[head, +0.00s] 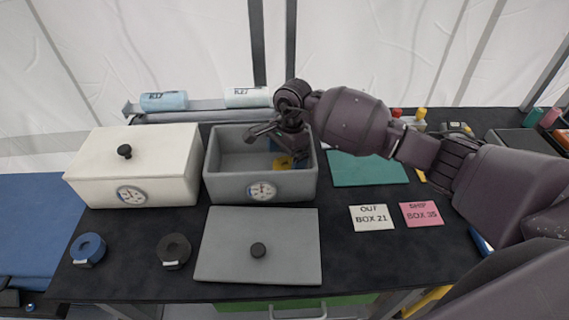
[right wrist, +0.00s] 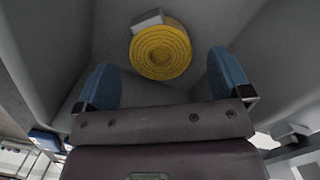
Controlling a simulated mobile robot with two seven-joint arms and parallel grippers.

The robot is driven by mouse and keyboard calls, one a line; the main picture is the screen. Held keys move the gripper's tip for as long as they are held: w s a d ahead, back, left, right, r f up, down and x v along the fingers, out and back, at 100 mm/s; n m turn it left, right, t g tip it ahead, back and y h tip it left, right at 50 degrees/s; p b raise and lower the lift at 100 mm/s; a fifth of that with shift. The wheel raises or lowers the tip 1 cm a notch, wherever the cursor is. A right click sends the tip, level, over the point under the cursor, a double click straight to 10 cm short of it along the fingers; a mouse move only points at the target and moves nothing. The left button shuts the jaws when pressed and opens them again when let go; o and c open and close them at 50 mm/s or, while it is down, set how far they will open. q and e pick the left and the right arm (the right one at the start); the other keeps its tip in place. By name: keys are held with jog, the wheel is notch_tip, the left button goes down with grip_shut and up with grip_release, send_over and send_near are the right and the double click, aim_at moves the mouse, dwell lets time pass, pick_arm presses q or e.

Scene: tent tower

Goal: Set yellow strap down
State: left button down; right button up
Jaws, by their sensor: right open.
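The yellow strap (head: 283,162) is a rolled coil with a grey end. It lies inside the open grey box (head: 223,187), toward the right. In the right wrist view the yellow strap (right wrist: 160,52) rests on the box floor, beyond and between my fingertips, touching neither. My right gripper (right wrist: 163,82) is open and empty, with blue finger pads apart. In the head view my right gripper (head: 284,146) reaches down into the grey box and partly hides the strap. My left gripper is not in view.
The grey lid (head: 225,262) lies in front of the box. A closed white box (head: 95,165) stands left. Blue (head: 88,249) and black (head: 174,250) rolls lie in front. Cards (head: 372,218) and a green mat (head: 368,169) are right.

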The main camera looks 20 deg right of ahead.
aim_at(289, 163)
notch_tip(289, 163, up, 9)
jog(key=d, duration=0.1)
jog(key=shift+w+f+b, duration=0.15)
jog(key=shift+f+b, duration=0.05)
jog(key=shift+b, duration=0.1)
dwell(0.4)
